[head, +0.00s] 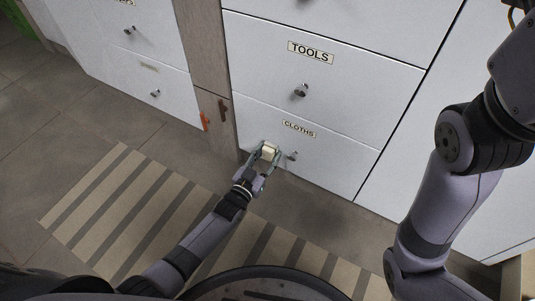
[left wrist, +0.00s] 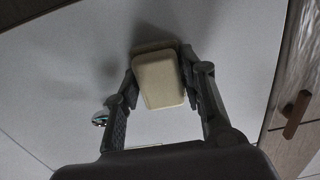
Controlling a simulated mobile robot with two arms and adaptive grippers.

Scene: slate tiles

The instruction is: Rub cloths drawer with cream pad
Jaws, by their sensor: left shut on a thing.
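The cloths drawer (head: 335,161) is the lower white drawer front, labelled CLOTHS, with a small round knob (head: 292,155). It is shut. My left gripper (head: 267,156) is at the left part of this drawer front, left of the knob, and is shut on the cream pad (head: 269,150). In the left wrist view the cream pad (left wrist: 159,79) sits between both fingers, close against the white drawer front (left wrist: 235,45); I cannot tell for sure if it touches. The knob also shows there (left wrist: 101,118). My right arm shows at the right, but its gripper is out of view.
The tools drawer (head: 350,82) is shut above the cloths drawer. More white drawers (head: 128,50) stand at the left, past a wooden panel (head: 207,50) with a brown handle (head: 223,110). A striped mat (head: 130,190) lies on the tiled floor.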

